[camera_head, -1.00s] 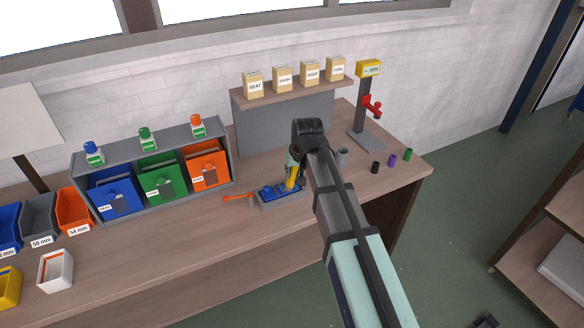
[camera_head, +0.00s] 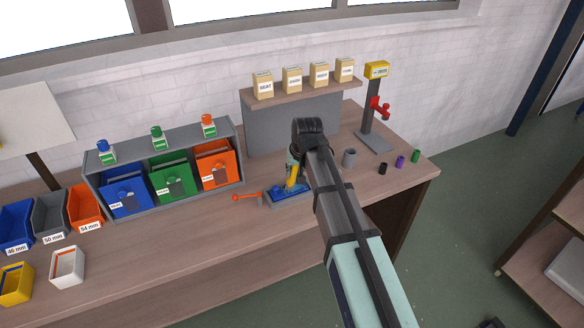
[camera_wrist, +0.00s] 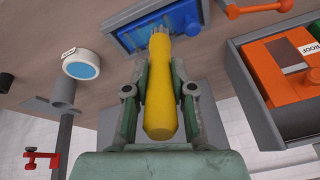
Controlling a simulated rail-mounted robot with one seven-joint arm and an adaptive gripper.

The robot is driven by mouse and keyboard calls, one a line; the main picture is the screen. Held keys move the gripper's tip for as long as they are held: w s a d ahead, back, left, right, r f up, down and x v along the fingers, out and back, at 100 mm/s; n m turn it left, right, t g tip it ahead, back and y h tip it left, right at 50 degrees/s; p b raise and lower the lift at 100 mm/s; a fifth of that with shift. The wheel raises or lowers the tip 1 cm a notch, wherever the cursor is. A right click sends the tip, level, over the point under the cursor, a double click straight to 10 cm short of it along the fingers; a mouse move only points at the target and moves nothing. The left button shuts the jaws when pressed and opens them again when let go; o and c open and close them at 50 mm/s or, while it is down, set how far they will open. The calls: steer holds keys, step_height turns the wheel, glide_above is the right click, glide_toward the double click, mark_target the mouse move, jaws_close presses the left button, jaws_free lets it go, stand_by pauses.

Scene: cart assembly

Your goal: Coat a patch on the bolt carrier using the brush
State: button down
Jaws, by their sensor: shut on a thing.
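My gripper (camera_wrist: 160,95) is shut on the yellow handle of the brush (camera_wrist: 160,100). In the head view the brush (camera_head: 292,175) points down at the blue bolt carrier (camera_head: 283,194), which sits in a grey-blue tray on the bench. The carrier also shows at the top of the wrist view (camera_wrist: 128,38), with the brush's pale bristle end over it. I cannot tell whether the bristles touch it. My arm hides part of the tray's right side in the head view.
An orange-handled tool (camera_head: 246,197) lies left of the tray. Coloured bins (camera_head: 173,177) stand further left. A grey cup (camera_head: 349,157), small coloured cylinders (camera_head: 400,161) and a red-levered stand (camera_head: 374,140) are at right. The wrist view shows a white round pot with blue inside (camera_wrist: 84,65).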

steer(key=shift+w+a+p+v, duration=0.15)
steer(key=shift+p+v, duration=0.65)
steer(key=shift+v, duration=0.65)
steer(key=shift+w+a+p+v, duration=0.1)
steer(key=shift+p+v, duration=0.65)
steer(key=shift+v, duration=0.7)
steer(key=shift+w+a+p+v, duration=0.15)
steer(key=shift+p+v, duration=0.65)
steer(key=shift+v, duration=0.6)
steer(key=shift+r, duration=0.15)
